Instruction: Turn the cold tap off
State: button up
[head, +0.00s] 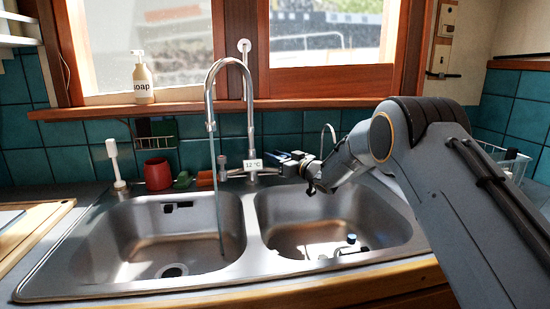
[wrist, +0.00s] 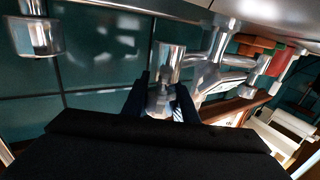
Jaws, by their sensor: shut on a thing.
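The tall chrome mixer tap (head: 209,90) stands behind the double sink, and a thin stream of water (head: 217,195) falls from its spout into the left basin. A small display on its body reads 12 °C (head: 253,164). My gripper (head: 288,158) is at the tap's right side. In the wrist view its two dark fingers (wrist: 162,100) are on either side of the metal tap handle (wrist: 167,62), closed on it. The handle is mostly hidden in the head view. The tap's left handle (head: 224,161) stands free.
A red cup (head: 158,173) and a white brush (head: 115,165) stand behind the left basin. A soap bottle (head: 142,82) is on the windowsill. A small curved spout (head: 329,140) and a wire rack (head: 505,160) are to the right. The right basin (head: 300,222) is open below my gripper.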

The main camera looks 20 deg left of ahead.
jog(key=m+t+h, duration=0.1)
jog(key=t+h, duration=0.1)
jog(key=w+m+t+h+b, duration=0.1)
jog(key=m+t+h, duration=0.1)
jog(key=d+m+t+h+b, duration=0.1)
jog(key=m+t, duration=0.1)
jog(key=shift+w+h, duration=0.15)
jog(key=shift+h, duration=0.25)
jog(key=shift+w+d+m+t+h+p, duration=0.1)
jog(key=shift+d+m+t+h, duration=0.1)
jog(key=shift+m+t+h, duration=0.4)
jog(key=shift+w+d+m+t+h+p, duration=0.1)
jog(key=shift+d+m+t+h, duration=0.15)
jog(key=shift+m+h, duration=0.6)
jog(key=shift+w+d+m+t+h+p, duration=0.15)
jog(key=shift+m+t+h, duration=0.25)
jog(key=shift+h, duration=0.55)
jog(key=shift+d+r, duration=0.1)
jog(key=o, duration=1)
jog(key=shift+o, duration=0.2)
jog(key=shift+s, duration=0.15)
jog(key=b+v, duration=0.1)
jog(key=v, duration=0.6)
jog(key=shift+s, duration=0.2)
